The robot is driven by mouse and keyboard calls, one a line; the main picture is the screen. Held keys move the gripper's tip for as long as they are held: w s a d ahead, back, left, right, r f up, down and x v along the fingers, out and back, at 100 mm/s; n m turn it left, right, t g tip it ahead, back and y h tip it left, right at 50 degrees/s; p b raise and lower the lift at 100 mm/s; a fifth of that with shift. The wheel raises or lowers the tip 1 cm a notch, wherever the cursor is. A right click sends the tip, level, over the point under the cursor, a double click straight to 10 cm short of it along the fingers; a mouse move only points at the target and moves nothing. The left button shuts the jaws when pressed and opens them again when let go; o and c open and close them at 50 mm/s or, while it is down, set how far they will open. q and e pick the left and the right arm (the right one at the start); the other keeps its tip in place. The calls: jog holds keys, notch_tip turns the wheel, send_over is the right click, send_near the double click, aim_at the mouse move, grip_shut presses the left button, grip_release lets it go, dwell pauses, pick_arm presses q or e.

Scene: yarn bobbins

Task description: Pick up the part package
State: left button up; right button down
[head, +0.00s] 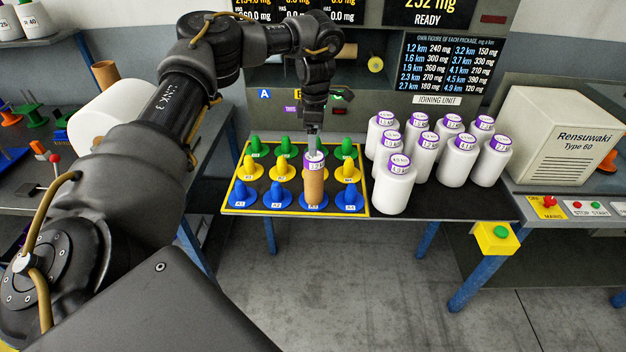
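The part package (314,186) is a slim brown tube with a purple-and-white labelled top. It stands upright at a peg in the front row of the yellow-edged peg board (294,212), third from the left. My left gripper (313,147) comes down from above at the top of this package. The fingers look narrow and close to the tube's top, but whether they grip it is too small to tell. My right gripper is not in view.
Green, yellow and blue pegs (271,197) surround the package closely. Several white packages (396,185) with purple tops stand to the right on the dark table. Behind is a joining unit with screens (450,62).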

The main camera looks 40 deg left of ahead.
aim_at(315, 166)
pick_arm(q)
notch_tip(315, 166, down, 6)
jog(key=shift+r+p, duration=0.15)
jog(key=shift+p, duration=0.4)
jog(key=shift+f, duration=0.2)
notch_tip(315, 166, down, 4)
jog(key=p, duration=0.2)
jog(key=shift+f+p, duration=0.25)
jog(key=shift+p, duration=0.05)
jog(key=shift+f, duration=0.15)
jog(key=c, duration=1.4)
notch_tip(315, 166, up, 9)
jog(key=b, duration=0.3)
jog(key=shift+f, duration=0.15)
jog(key=shift+r, duration=0.7)
jog(key=shift+d, duration=0.1)
